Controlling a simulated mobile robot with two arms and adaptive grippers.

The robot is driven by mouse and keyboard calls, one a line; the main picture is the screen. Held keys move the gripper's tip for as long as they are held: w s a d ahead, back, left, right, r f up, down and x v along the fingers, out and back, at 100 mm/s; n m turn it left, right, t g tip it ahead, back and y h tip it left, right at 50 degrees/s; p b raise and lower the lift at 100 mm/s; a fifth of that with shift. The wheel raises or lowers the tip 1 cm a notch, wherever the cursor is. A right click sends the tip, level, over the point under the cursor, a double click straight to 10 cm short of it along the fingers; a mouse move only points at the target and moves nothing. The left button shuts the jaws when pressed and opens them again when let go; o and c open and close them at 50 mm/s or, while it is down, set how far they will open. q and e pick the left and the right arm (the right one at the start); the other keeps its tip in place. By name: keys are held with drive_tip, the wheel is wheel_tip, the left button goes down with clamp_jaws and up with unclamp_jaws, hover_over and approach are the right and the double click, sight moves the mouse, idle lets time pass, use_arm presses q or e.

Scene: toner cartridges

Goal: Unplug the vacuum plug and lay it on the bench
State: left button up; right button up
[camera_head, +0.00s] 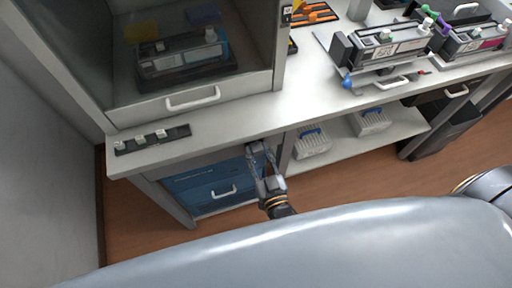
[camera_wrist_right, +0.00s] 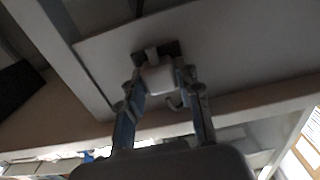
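In the right wrist view, a white plug-like block (camera_wrist_right: 160,79) sits against a small dark socket plate (camera_wrist_right: 172,48) on a pale panel. It looks like the vacuum plug, but its label and cable are not clear. My right gripper (camera_wrist_right: 161,76) has one finger on each side of this block, tips close to its sides; I cannot tell whether they touch it. In the head view, my right gripper (camera_head: 261,148) is at the bench's front edge, and the plug cannot be made out there. The bench (camera_head: 235,124) has a clear strip along its front. My left gripper is not in view.
Cartridges on stands (camera_head: 385,45) fill the right. Below are a blue drawer unit (camera_head: 212,187) and a shelf with white bins (camera_head: 312,145).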

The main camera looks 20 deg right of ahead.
clamp_jaws()
drive_tip(key=shift+s, duration=0.1)
drive_tip(key=shift+s+d+p, duration=0.1)
drive_tip(key=shift+s+p, duration=0.75)
drive_tip(key=shift+s, duration=2.05)
